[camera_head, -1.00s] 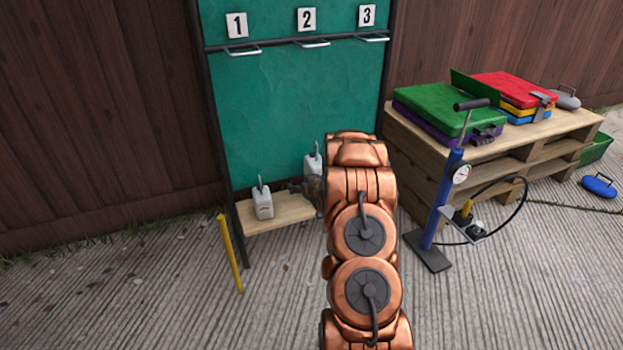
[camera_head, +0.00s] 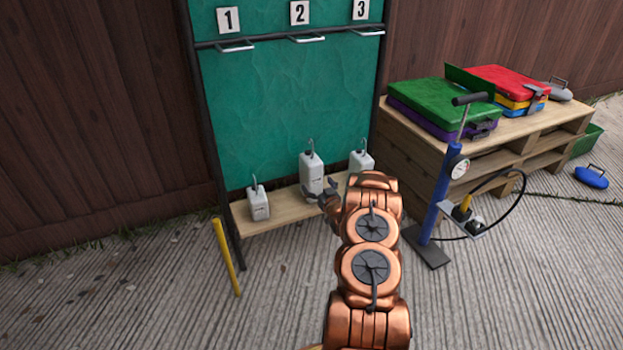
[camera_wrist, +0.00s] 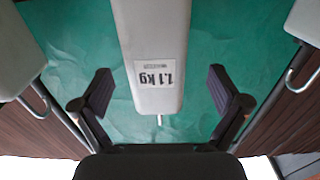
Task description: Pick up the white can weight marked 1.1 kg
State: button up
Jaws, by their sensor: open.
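The white can weight marked 1.1 kg (camera_wrist: 153,45) is in the middle of the wrist view, its label upside down, between my two open fingers. In the head view the tall middle white can (camera_head: 311,172) stands upright on the wooden shelf (camera_head: 285,212), with a hook on top. My gripper (camera_head: 323,194) is just in front of its lower right side in that view. In the wrist view my gripper (camera_wrist: 160,92) is open, with a gap on both sides of the can and nothing held.
A smaller white can (camera_head: 259,205) stands to the left on the shelf and another (camera_head: 360,161) to the right, partly behind my arm. The green board (camera_head: 270,110) is behind. A blue pump (camera_head: 440,205) and pallet stack (camera_head: 510,145) stand to the right.

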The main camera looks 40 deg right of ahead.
jog(key=shift+w+d+f, duration=0.1)
jog(key=shift+w+d, duration=0.05)
jog(key=shift+w, duration=0.55)
jog(key=b+x, duration=0.1)
jog(key=x, duration=0.1)
jog(key=b+x, duration=0.2)
jog(key=x, duration=0.1)
jog(key=shift+d, duration=0.4)
jog(key=c, duration=1.8)
